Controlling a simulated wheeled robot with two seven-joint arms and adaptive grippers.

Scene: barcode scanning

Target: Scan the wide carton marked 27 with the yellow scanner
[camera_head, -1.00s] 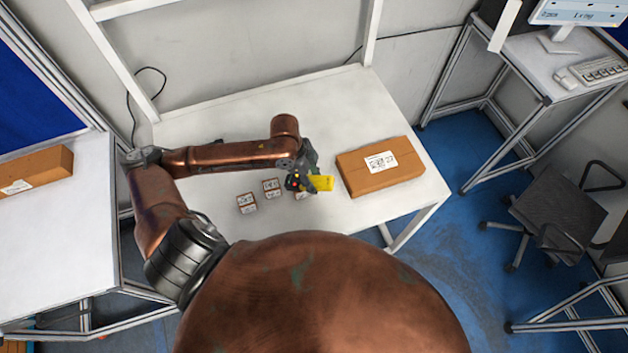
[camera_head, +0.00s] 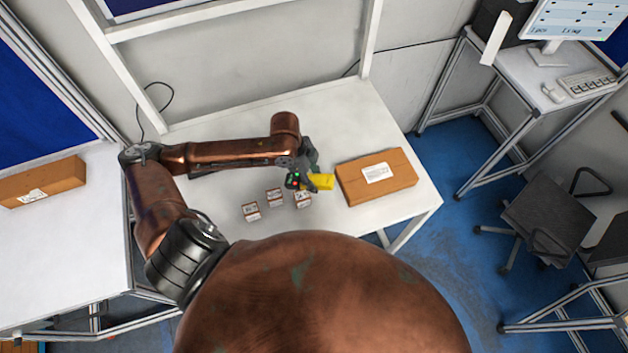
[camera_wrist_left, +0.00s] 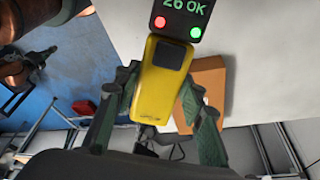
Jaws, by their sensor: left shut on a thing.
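My left gripper (camera_head: 307,177) is shut on the yellow scanner (camera_head: 321,182) above the white table. In the left wrist view the scanner (camera_wrist_left: 158,92) sits between the green-grey fingers, and its display (camera_wrist_left: 184,14) reads "26 OK" with a red and a green light. A wide brown carton (camera_head: 350,180) with a white label (camera_head: 376,173) lies just right of the scanner, apart from it. The number on its label is too small to read. Part of a brown carton (camera_wrist_left: 208,80) shows behind the right finger. My right gripper is out of view.
Three small labelled boxes (camera_head: 251,211) stand on the table (camera_head: 345,110) left of and below the scanner. Another long carton (camera_head: 40,182) lies on the left table. A desk with a monitor (camera_head: 575,25) and a chair (camera_head: 550,215) are at the right.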

